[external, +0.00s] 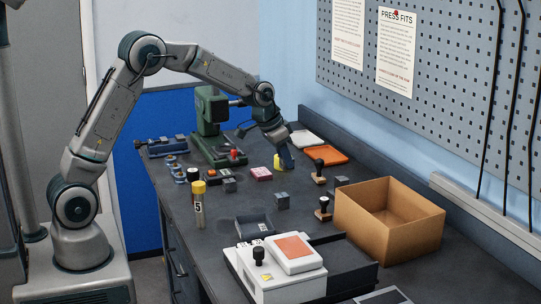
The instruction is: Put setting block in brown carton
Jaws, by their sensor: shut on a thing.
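The brown carton (362,222) stands open-topped on the right of the bench. My gripper (287,162) is low over the back middle of the bench, to the left of and behind the carton. It is shut on a dark, block-like thing that is small and hard to tell from the fingers. A yellow object (278,162) shows right beside the fingers and is partly hidden. Small grey blocks stand apart on the bench: one at the left (229,185), one in the middle (282,201) and one near the carton (341,181). I cannot tell for sure which is the setting block.
Two dark-handled stamps (319,171) (323,209) stand between my gripper and the carton. An orange tray (326,155) lies behind. A green press (212,130) stands at the back left. A white device (275,270), a dark tray (255,227) and a yellow-capped tube (199,205) are in front.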

